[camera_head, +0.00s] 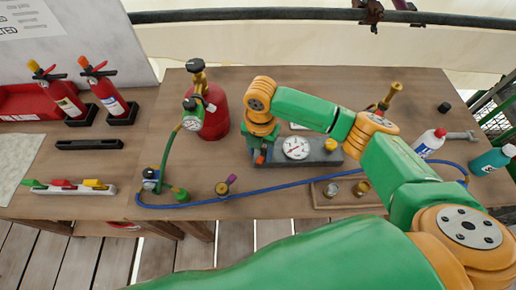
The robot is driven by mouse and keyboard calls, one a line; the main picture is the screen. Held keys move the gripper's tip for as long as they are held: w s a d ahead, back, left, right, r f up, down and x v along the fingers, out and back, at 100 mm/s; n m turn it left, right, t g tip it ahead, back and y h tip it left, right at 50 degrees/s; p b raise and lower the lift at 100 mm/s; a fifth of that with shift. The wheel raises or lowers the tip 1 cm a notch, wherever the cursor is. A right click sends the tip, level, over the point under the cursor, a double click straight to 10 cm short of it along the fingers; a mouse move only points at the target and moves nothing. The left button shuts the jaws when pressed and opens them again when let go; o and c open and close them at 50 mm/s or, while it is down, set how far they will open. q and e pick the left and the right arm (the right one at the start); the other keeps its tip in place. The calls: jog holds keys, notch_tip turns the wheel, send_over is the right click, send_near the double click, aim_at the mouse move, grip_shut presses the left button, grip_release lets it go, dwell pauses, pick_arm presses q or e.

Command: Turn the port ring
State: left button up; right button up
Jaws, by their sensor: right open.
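My right arm reaches in from the lower right, and its gripper (261,155) points down at the left end of a dark block (323,156). The block carries a white round gauge (295,148) just right of the gripper. The jaws are open; small red and blue parts show close to the fingertips, and I cannot tell whether they touch. No port ring can be made out for certain; the wrist and fingers cover that end of the block. A small brass fitting with a purple handle (226,186) lies apart on the table. My left gripper is not in view.
A red cylinder (214,112) with a valve and green gauge stands left of the arm. A blue hose (290,184) crosses the table (250,210) in front of the block. A tray (347,190) with metal fittings lies front right. Bottles stand far right, extinguishers at left.

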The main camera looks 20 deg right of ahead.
aim_at(260, 161)
jog(key=f, duration=0.2)
jog(key=shift+s+f, duration=0.25)
jog(key=shift+f, duration=0.15)
jog(key=shift+w+f, duration=0.2)
jog(key=shift+w, duration=0.25)
jog(key=shift+s+r, duration=0.1)
jog(key=shift+s, duration=0.1)
grip_shut()
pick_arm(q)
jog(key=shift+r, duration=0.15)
